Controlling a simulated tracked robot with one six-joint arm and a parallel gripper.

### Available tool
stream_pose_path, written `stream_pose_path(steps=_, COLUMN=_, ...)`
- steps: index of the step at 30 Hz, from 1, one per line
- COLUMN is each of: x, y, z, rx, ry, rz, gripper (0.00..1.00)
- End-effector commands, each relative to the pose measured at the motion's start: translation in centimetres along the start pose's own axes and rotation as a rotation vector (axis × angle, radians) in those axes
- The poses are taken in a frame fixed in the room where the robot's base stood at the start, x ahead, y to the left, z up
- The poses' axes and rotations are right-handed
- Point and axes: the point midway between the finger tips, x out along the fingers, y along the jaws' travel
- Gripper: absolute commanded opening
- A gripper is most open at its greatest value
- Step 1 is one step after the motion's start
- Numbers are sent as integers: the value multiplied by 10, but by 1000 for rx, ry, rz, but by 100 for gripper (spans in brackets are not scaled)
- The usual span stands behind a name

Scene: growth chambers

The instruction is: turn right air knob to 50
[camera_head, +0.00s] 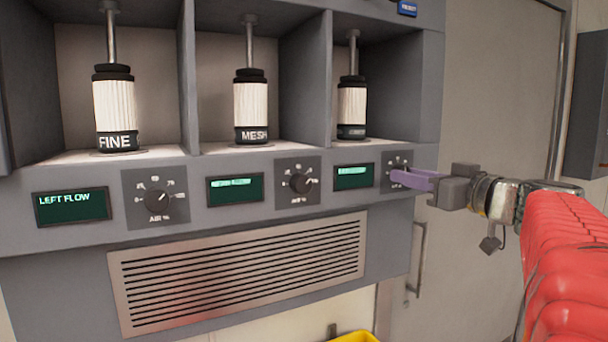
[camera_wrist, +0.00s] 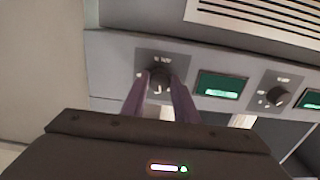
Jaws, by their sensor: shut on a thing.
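The right air knob (camera_wrist: 159,78) is a dark round knob on a grey dial plate. In the wrist view, which shows the panel upside down, it sits between the purple fingertips of my gripper (camera_wrist: 160,90). My gripper is shut on it. In the head view my gripper (camera_head: 405,180) reaches in from the right and its fingers cover most of the right dial plate (camera_head: 394,164). The knob itself is hidden there, and I cannot read its setting. The green right display (camera_head: 354,176) stands just left of the dial; its text is too small to read.
The middle air knob (camera_head: 302,184) and left air knob (camera_head: 156,200) sit along the same panel. Filter cylinders labelled FINE (camera_head: 115,105) and MESH (camera_head: 251,105), and a third (camera_head: 351,105), stand in bays above. A slotted vent (camera_head: 240,272) lies below. A door handle (camera_head: 418,258) is at right.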

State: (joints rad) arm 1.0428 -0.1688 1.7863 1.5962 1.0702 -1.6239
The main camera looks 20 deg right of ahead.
Motion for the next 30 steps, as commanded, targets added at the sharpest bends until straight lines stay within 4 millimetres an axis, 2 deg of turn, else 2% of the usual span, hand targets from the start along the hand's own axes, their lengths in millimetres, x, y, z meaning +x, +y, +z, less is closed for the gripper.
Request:
stream_pose_path(steps=1, x=0, y=0, z=0, rx=0, ry=0, rz=0, gripper=19)
stream_pose_path(steps=7, x=0, y=0, z=0, rx=0, ry=0, rz=0, gripper=5)
stream_pose_path(steps=13, x=0, y=0, z=0, rx=23, ry=0, rz=0, gripper=4)
stream_pose_path(steps=24, x=0, y=0, z=0, rx=180, ry=0, rz=0, gripper=4)
stream_pose_path(steps=30, x=0, y=-1, z=0, rx=186, ry=0, rz=-1, gripper=4)
